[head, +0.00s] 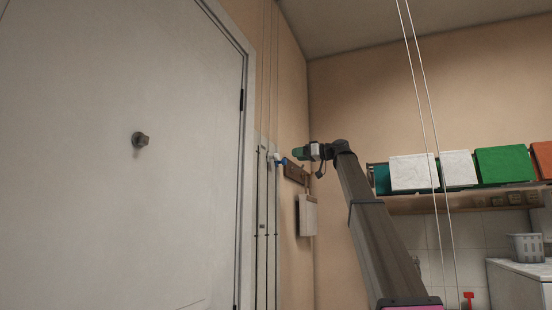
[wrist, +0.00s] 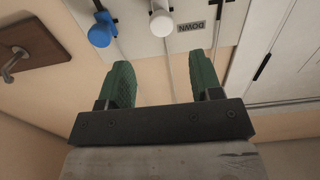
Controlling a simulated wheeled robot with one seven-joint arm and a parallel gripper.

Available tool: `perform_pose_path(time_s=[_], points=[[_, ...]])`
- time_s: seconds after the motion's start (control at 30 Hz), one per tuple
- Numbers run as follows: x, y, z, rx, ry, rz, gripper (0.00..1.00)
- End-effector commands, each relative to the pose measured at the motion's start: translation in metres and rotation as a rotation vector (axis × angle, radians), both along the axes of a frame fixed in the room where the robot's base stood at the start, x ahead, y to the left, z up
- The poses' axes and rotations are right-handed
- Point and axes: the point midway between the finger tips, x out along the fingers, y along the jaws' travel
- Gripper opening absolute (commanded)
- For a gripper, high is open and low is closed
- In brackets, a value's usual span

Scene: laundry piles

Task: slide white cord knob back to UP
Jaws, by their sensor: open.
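The white cord knob (wrist: 162,23) sits on its cord at the top of the wrist view, beside a label reading DOWN (wrist: 192,27), which appears upside down there. A blue knob (wrist: 100,35) is left of it on a neighbouring cord. In the head view the small white knob (head: 277,157) shows beside the wall panel (head: 264,215). My gripper (wrist: 162,75) has two green fingers spread apart, with nothing between them. The white knob lies beyond the fingertips, roughly in line with the gap. In the head view my gripper (head: 298,153) is just right of the knobs.
A brown wooden plate with a hook (wrist: 30,52) is on the wall near the gripper. A white box (head: 307,214) hangs below. The door (head: 120,200) is at left. A shelf with coloured bins (head: 505,162) is at right, and two white cords (head: 424,85) hang in front.

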Motion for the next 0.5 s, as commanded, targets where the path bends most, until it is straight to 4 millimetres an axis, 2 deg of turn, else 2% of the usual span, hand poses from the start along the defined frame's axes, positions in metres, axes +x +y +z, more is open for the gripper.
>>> perform_pose_path(time_s=[0.17, 0.5], points=[[0.003, 0.014, 0.005, 0.002, -0.005, 0.006, 0.59], [0.023, 0.069, 0.004, 0.003, -0.004, 0.005, 0.59]])
